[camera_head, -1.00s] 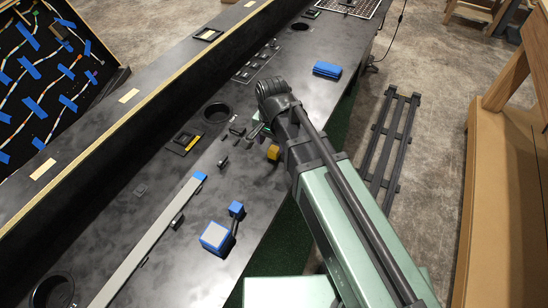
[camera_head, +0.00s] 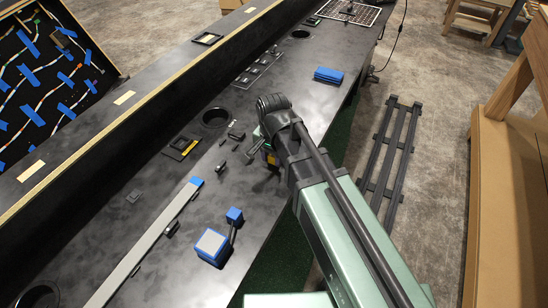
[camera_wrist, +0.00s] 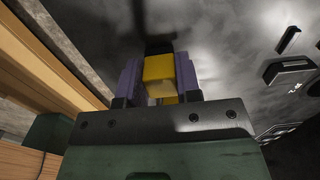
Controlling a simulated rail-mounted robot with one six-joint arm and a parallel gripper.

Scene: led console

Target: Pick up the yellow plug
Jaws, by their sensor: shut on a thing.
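The yellow plug (camera_wrist: 159,68) sits between the two purple-grey fingers of my gripper (camera_wrist: 159,80) in the wrist view. The fingers are shut on its sides. A dark shadow lies on the black table just beyond it; I cannot tell whether the plug still touches the table. In the head view my gripper (camera_head: 268,150) is over the black console table near its right edge, and only a small yellow patch of the plug (camera_head: 272,159) shows beside the fingers. My wrist hides the rest.
Blue blocks (camera_head: 212,246) and a long grey bar (camera_head: 145,245) lie on the table nearer the camera. Small black parts (camera_head: 236,134) lie left of my gripper. A blue stack (camera_head: 328,75) is farther back. Round holes (camera_head: 215,117) open in the tabletop.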

